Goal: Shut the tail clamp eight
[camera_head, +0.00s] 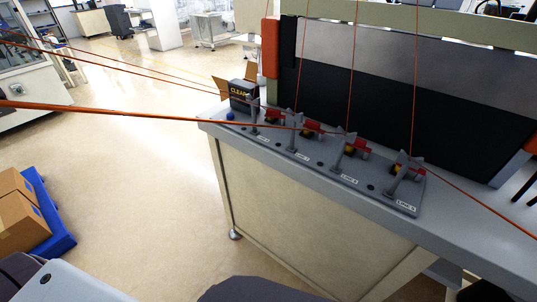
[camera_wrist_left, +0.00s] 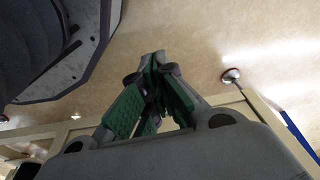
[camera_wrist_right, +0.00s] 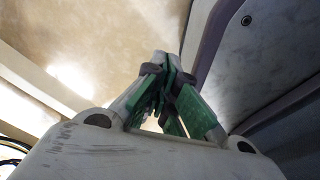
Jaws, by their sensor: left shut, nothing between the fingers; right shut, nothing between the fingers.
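Several tail clamps stand in a row on a grey base plate (camera_head: 378,201) at the bench's front edge, in the head view. Each has a grey lever and red and yellow parts. The nearest clamp (camera_head: 396,180) is at the right end; others are the third clamp (camera_head: 346,151), the second (camera_head: 298,135) and the far-left one (camera_head: 270,117). White labels sit before them, too small to read surely, so I cannot tell which is eight. My left gripper (camera_wrist_left: 158,62) and right gripper (camera_wrist_right: 166,66) are shut and empty, away from the clamps and out of the head view.
Thin orange lines (camera_head: 352,62) run to the clamps from above and the left, and one crosses to the lower right. A dark box marked CLEAR (camera_head: 242,94) and a blue ball (camera_head: 230,115) are at the bench's left end. A dark panel (camera_head: 350,110) stands behind.

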